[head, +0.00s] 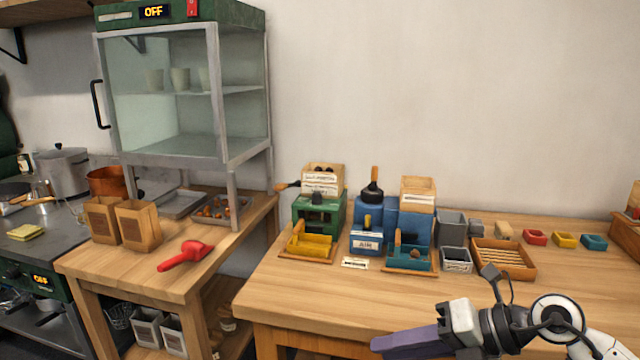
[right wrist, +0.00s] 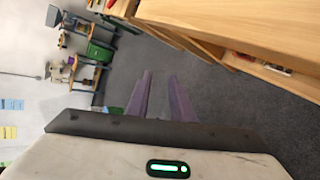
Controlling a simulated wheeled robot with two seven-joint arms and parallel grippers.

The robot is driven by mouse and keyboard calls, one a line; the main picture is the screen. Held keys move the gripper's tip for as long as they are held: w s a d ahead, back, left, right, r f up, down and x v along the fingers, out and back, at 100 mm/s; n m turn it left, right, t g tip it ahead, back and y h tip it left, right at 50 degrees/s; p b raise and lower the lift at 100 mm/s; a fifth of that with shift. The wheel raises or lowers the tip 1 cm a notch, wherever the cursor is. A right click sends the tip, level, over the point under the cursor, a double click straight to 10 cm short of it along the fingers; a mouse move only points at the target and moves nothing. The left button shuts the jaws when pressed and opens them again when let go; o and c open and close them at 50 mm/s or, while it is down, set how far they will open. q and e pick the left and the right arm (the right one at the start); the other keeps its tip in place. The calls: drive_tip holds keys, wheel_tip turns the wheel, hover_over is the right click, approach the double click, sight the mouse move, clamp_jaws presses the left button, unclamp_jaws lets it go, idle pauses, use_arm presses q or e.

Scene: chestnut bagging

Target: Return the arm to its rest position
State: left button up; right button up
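My right arm comes in at the lower right of the head view. Its gripper (head: 378,346) has purple fingers and points left, in front of the right-hand wooden table (head: 560,290). In the right wrist view the two fingers of the gripper (right wrist: 160,80) stand apart with grey floor showing between them, so it is open and empty. Nothing touches the fingers. My left arm and gripper are not in view.
On the right-hand table stand a green machine (head: 318,212), a blue machine (head: 367,232), a slatted wooden tray (head: 502,258) and small coloured bowls (head: 535,237). A red scoop (head: 186,255) and paper bags (head: 138,225) are on the left table. Its front area is clear.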

drive_tip(key=s+a+r+m+t+y, duration=0.2)
drive_tip(key=s+a+m+y, duration=0.25)
drive_tip(key=a+y, duration=0.2)
drive_tip(key=s+d+f+m+t+h, duration=0.2)
drive_tip(key=d+f+m+t+h, duration=0.3)
drive_tip(key=f+m, duration=0.55)
drive_tip(key=s+d+f+m+t+h, duration=0.1)
drive_tip(key=d+f+m+t+h, duration=0.2)
drive_tip(key=d+f+m+h, duration=0.7)
drive_tip(key=s+a+f+m+g, duration=0.2)
drive_tip(key=s+f+m, duration=0.2)
drive_tip(key=s, duration=0.3)
drive_tip(key=s+a+f+m+g, duration=0.2)
drive_tip(key=s+f+m+g, duration=0.1)
drive_tip(key=s+f, duration=0.4)
drive_tip(key=shift+s+f+m, duration=0.15)
drive_tip(key=shift+s+m, duration=0.05)
drive_tip(key=shift+m, duration=0.6)
drive_tip(key=shift+y, duration=0.25)
